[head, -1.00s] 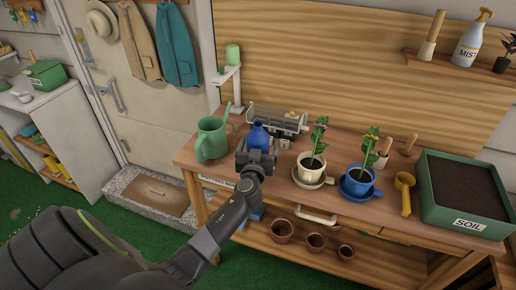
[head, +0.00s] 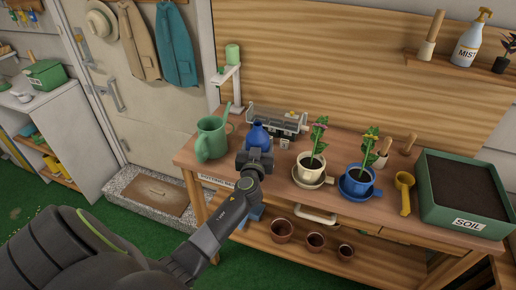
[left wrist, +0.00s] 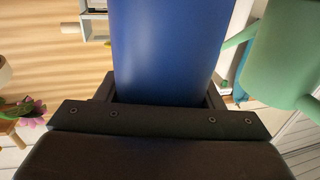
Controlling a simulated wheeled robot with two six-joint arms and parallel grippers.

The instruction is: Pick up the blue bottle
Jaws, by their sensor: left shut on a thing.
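The blue bottle (head: 258,136) stands upright on the wooden potting bench, between the green watering can and the cream pot. My left gripper (head: 255,158) is at the bottle from the front and hides its lower part. In the left wrist view the blue bottle (left wrist: 168,50) fills the space between the fingers (left wrist: 162,95), which are shut on it. I cannot tell whether its base touches the bench. My right gripper is not in view.
A green watering can (head: 212,138) stands close on the left. A cream pot (head: 311,168) and a blue pot (head: 358,182), both with plants, stand on the right. A grey metal rack (head: 278,122) is behind. A green soil tray (head: 438,213) is at the far right.

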